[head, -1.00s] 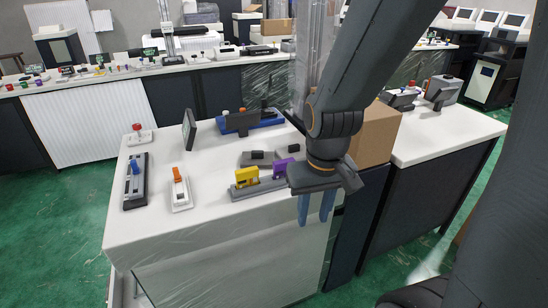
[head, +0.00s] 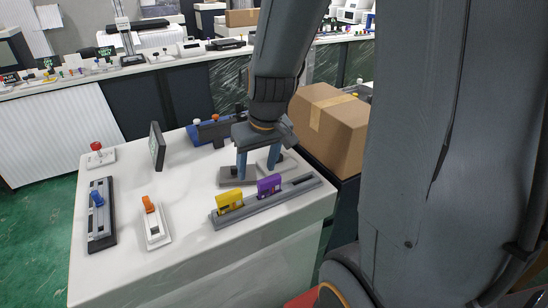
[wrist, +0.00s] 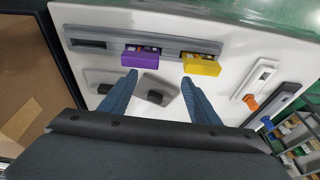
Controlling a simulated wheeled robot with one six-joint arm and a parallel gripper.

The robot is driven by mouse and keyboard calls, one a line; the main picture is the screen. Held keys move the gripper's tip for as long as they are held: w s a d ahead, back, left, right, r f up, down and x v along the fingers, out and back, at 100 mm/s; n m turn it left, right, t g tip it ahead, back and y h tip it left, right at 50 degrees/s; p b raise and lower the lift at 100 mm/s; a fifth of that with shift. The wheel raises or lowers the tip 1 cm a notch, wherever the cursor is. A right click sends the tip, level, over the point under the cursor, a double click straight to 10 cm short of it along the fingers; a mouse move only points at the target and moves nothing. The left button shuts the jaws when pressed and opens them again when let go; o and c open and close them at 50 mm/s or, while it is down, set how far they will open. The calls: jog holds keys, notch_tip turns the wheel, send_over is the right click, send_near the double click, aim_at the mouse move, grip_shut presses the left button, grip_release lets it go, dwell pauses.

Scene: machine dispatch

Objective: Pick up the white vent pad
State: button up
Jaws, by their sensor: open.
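Two small flat pads with dark blocks on top lie on the white table behind the slotted rail. The paler one, which may be the white vent pad (head: 287,164), is partly hidden by a finger in the head view; it also shows at left in the wrist view (wrist: 97,76). The greyer pad (head: 236,182) lies left of it in the head view and shows between my fingers in the wrist view (wrist: 160,86). My gripper (head: 257,172) is open and empty, pointing down above the pads. Its fingertips also show in the wrist view (wrist: 159,76).
The grey rail (head: 300,186) holds a yellow block (head: 229,201) and a purple block (head: 269,186) close in front of my fingers. A cardboard box (head: 335,125) stands at right. A blue fixture (head: 205,132), a dark upright panel (head: 157,146) and lever switches stand around.

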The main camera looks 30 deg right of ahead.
jog(key=w+d+f+t, duration=0.1)
jog(key=w+d+f, duration=0.1)
jog(key=w+d, duration=1)
jog(key=shift+w+d+f, duration=0.25)
jog(key=shift+f, duration=1)
jog(key=shift+w+d+f, duration=0.2)
jog(key=shift+f, duration=1)
jog(key=shift+w+d+f, duration=0.25)
jog(key=shift+f, duration=1)
jog(key=c, duration=1.1)
